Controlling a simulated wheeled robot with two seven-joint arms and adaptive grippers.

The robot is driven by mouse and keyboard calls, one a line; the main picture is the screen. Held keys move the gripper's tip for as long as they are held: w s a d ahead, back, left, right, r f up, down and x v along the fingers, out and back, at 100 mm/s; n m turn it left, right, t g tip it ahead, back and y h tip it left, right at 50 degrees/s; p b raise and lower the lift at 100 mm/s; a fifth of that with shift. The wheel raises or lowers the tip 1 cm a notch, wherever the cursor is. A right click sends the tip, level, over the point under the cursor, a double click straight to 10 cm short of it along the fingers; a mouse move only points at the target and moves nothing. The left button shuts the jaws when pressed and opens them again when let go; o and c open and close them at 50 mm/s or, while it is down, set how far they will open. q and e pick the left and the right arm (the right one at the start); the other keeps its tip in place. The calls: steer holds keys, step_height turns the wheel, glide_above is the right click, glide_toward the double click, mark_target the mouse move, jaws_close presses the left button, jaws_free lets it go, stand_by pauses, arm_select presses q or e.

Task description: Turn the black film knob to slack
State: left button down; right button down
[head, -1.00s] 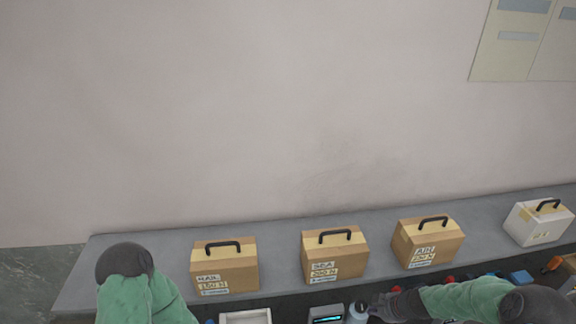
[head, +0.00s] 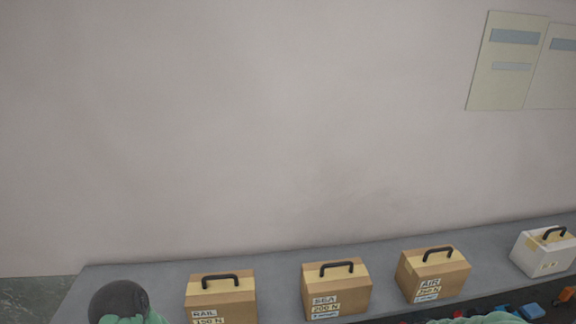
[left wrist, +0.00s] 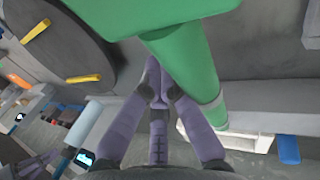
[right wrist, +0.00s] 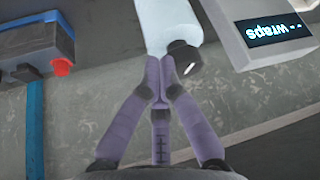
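In the right wrist view a black knob (right wrist: 184,56) sits at the end of a pale film roll (right wrist: 168,22). My right gripper (right wrist: 161,64) is shut and its fingertips are just left of the knob, close to the roll's end. I cannot tell whether they touch. The film roll also shows in the left wrist view (left wrist: 84,124). My left gripper (left wrist: 161,92) is shut and empty, close to a green cylinder (left wrist: 188,65). Neither gripper's fingers show in the head view, and the knob is out of that view.
A grey device with a lit display reading "wraps" (right wrist: 279,27) stands right of the roll. A grey box with a red part (right wrist: 62,66) is at left. A rail box (head: 222,296), sea box (head: 336,288), air box (head: 433,272) and white case (head: 544,250) stand on a grey shelf.

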arm_select(q)
steer(key=shift+f, duration=0.1)
